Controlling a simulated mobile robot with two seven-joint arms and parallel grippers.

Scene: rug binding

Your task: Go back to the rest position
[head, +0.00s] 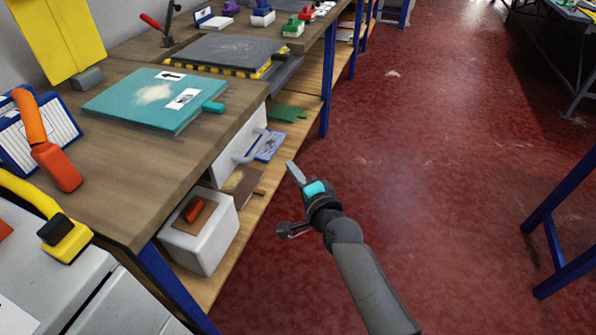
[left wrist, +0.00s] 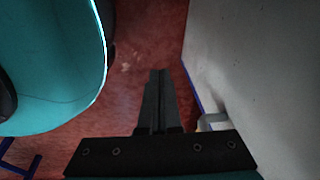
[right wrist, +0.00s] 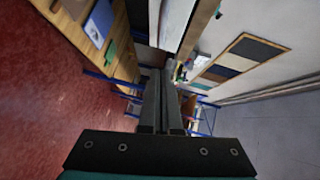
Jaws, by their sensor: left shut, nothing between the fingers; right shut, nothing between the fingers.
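My right gripper (head: 292,168) is in the head view, over the red floor just beyond the workbench's lower shelf. Its fingers are together with nothing between them, and they also show shut in the right wrist view (right wrist: 160,75). My left gripper is out of the head view. In the left wrist view its fingers (left wrist: 157,75) are together and empty, with red floor behind them and a pale grey wall-like surface to the right. Neither gripper is seen touching anything.
A wooden workbench (head: 130,215) fills the left, bearing a teal board (head: 120,100) and a dark slab (head: 225,52). A white box (head: 195,255) stands on its lower shelf. Blue table legs (head: 560,220) stand at right. The red floor (head: 430,150) between is clear.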

